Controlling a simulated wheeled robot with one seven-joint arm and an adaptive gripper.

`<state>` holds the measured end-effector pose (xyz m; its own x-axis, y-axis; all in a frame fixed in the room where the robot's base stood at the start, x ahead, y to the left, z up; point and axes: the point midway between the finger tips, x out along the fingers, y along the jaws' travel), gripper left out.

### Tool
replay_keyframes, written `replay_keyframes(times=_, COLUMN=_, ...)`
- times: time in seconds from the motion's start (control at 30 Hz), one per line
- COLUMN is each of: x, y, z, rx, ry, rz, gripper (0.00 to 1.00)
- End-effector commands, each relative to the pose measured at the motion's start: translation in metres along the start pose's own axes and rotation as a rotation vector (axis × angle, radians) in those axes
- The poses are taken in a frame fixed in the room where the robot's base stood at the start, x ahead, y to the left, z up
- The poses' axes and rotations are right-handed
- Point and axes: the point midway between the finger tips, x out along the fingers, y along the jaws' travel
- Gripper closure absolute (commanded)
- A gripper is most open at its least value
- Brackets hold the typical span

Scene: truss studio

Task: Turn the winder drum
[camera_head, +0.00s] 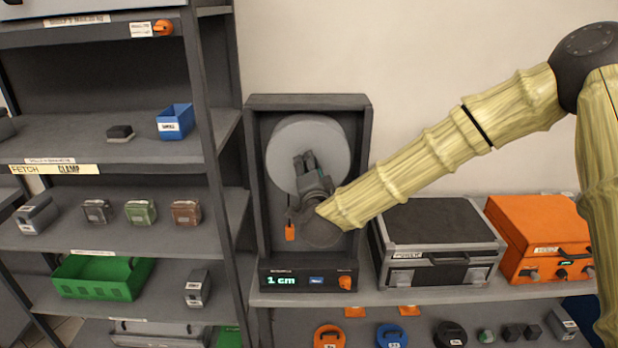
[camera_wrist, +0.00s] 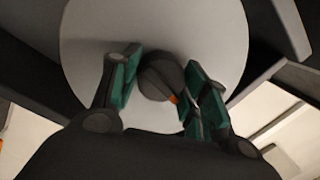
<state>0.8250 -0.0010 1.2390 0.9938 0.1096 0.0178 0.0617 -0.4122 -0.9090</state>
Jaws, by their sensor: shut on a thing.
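The winder drum (camera_head: 328,138) is a grey-white disc inside a dark upright frame. It fills much of the wrist view (camera_wrist: 155,30). A dark round knob (camera_wrist: 157,76) stands out from the drum's face. The winder's base panel shows a lit "1 cm" readout (camera_head: 281,280).
Dark shelves (camera_head: 215,170) with small boxes and a green bin (camera_head: 100,292) stand close on the left. A black case (camera_head: 438,243) and an orange case (camera_head: 545,236) sit right of the winder. Several coloured round items lie on the lower shelf.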

Motion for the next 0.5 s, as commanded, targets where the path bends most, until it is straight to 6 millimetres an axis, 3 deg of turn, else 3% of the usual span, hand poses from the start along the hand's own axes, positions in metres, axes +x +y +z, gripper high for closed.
replay_keyframes(times=0.03, x=-0.0002, y=0.0082, z=0.0025, rx=0.032, ry=0.003, rz=-0.002, gripper=0.98)
replay_keyframes(times=0.5, x=-0.0002, y=0.0083, z=0.003, rx=0.37, ry=0.025, rz=-0.033, gripper=0.98)
